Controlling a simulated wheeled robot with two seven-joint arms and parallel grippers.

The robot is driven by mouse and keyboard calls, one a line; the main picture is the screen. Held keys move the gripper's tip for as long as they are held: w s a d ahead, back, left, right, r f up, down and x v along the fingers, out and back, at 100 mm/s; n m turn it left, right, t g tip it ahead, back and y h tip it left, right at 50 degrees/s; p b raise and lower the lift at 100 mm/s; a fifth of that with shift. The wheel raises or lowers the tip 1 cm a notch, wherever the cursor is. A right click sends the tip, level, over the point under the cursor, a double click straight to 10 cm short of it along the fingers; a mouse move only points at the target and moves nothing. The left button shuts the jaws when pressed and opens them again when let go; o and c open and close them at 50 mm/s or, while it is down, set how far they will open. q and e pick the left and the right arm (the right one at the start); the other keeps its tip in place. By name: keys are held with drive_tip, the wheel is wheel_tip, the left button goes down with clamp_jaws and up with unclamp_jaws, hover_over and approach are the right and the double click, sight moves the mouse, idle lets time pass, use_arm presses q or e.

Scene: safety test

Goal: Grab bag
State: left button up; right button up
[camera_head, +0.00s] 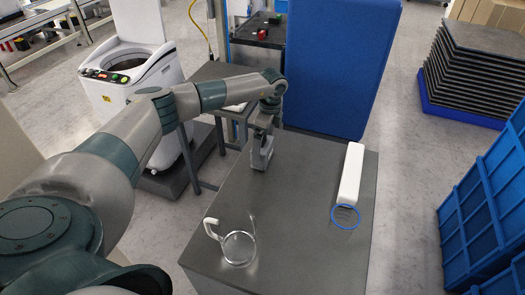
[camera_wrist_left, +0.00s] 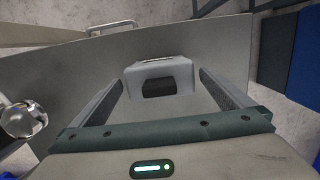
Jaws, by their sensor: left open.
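My left gripper (camera_head: 262,158) hangs fingers down over the far part of the grey table (camera_head: 300,180). In the left wrist view its two fingers (camera_wrist_left: 162,82) stand wide apart. A small pale grey thing with a dark middle (camera_wrist_left: 165,64) shows between and just beyond the fingertips. I cannot tell whether it is the bag, or whether the fingers touch it. No other thing in view is clearly a bag. My right gripper is not in view.
A clear glass jug (camera_head: 238,248) with a white handle stands near the table's front left. A long white block (camera_head: 350,176) and a blue ring (camera_head: 345,217) lie on the right. A tall blue panel (camera_head: 340,65) stands behind. The table's middle is clear.

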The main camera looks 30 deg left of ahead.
use_arm(q)
drive_tip(key=shift+s+a+f+p, duration=0.1)
drive_tip(key=shift+f+p, duration=0.25)
drive_tip(key=f+p, duration=0.1)
drive_tip(key=f, duration=0.2)
drive_tip(key=shift+a, duration=0.2)
drive_tip(key=shift+f, duration=0.35)
drive_tip(key=shift+c, duration=0.3)
drive_tip(key=shift+r, duration=0.1)
drive_tip(key=c, duration=1.2)
